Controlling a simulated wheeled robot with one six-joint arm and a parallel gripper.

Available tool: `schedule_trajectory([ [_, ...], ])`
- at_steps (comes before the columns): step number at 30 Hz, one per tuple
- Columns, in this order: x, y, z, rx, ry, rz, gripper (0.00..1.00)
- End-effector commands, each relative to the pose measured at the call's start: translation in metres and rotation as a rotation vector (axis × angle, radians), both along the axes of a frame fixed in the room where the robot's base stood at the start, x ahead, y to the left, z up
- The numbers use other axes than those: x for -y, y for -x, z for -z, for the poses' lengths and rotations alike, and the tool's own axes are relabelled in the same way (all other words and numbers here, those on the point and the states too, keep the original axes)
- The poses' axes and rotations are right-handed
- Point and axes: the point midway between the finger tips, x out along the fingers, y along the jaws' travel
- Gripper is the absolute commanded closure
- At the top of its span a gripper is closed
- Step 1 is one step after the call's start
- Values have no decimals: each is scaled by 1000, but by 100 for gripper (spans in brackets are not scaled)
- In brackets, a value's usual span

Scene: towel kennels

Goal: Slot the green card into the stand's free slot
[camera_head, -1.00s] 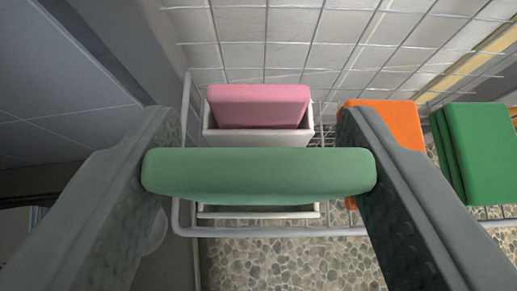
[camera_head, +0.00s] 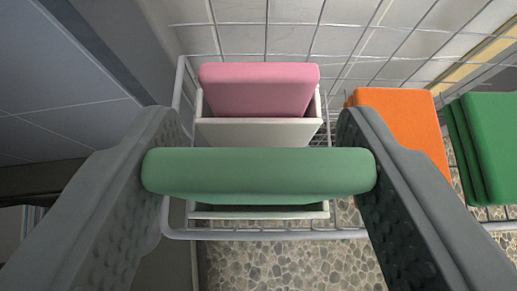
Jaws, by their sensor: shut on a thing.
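My gripper (camera_head: 258,172) is shut on the green card (camera_head: 258,170), a thick rounded slab held level across the view between both fingers. The white stand (camera_head: 258,132) is beyond and below it. A pink card (camera_head: 258,88) sits upright in the stand's far slot. The near slot (camera_head: 258,212) shows as a dark gap behind a white front lip, just below the green card in the picture. The green card hides much of this slot, and I cannot tell whether its lower edge is inside it.
The stand sits in a wire basket or rack (camera_head: 270,234). To the right are an orange item (camera_head: 400,118) and stacked darker green items (camera_head: 490,140). A tiled wall (camera_head: 300,30) is behind, a grey panel (camera_head: 60,90) at the left. Pebbled floor (camera_head: 280,268) shows below.

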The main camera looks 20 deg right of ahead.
Motion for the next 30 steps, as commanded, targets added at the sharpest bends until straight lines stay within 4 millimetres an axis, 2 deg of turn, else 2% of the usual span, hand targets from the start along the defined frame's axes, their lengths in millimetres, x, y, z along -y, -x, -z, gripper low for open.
schedule_trajectory([
  [30, 0, 0, 20, 0, 0, 0, 68],
])
